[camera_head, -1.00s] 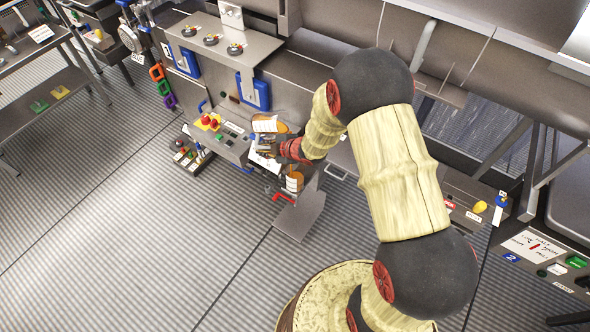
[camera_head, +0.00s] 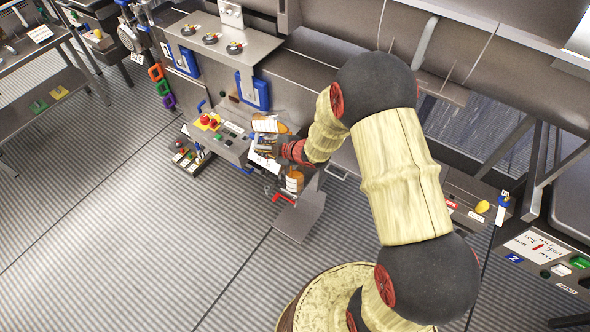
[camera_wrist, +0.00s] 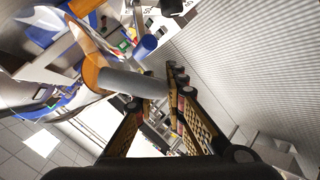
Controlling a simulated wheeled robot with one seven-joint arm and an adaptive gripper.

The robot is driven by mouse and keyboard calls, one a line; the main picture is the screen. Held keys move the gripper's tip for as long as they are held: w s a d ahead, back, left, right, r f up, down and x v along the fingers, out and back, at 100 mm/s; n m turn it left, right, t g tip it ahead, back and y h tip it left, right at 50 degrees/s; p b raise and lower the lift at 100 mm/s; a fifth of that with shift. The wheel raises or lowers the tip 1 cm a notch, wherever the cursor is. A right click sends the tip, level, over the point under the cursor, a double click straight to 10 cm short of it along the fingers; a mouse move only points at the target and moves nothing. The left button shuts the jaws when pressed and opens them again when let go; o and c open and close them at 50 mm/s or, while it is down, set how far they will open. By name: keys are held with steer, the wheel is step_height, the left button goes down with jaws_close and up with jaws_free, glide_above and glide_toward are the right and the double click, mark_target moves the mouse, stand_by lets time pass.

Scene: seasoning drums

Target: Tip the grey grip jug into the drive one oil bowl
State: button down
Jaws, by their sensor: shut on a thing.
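The grey grip (camera_wrist: 135,83) of the jug lies between my fingertips in the wrist view. My gripper (camera_wrist: 160,93) is shut on it. The grip joins an amber part (camera_wrist: 92,72) at its left end, and the jug's pale body runs to the upper left. In the head view my gripper (camera_head: 266,144) is over the grey console, among amber things with white labels. One amber thing (camera_head: 269,125) is just above it and another (camera_head: 294,181) is below right. I cannot tell which is the held jug, how far it is tilted, or which vessel is the drive one oil bowl.
The console (camera_head: 232,148) carries red and green buttons close to my gripper. A red handle (camera_head: 284,198) is below my gripper.

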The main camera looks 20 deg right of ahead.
steer(key=shift+s+d+f+t+y+b, duration=0.3)
steer(key=shift+t+y+b, duration=0.4)
steer(key=shift+b, duration=1.25)
stand_by(0.6)
steer(key=shift+f+m+t+y+b, duration=0.3)
steer(key=shift+t+y+b, duration=0.3)
steer(key=shift+b, duration=1.3)
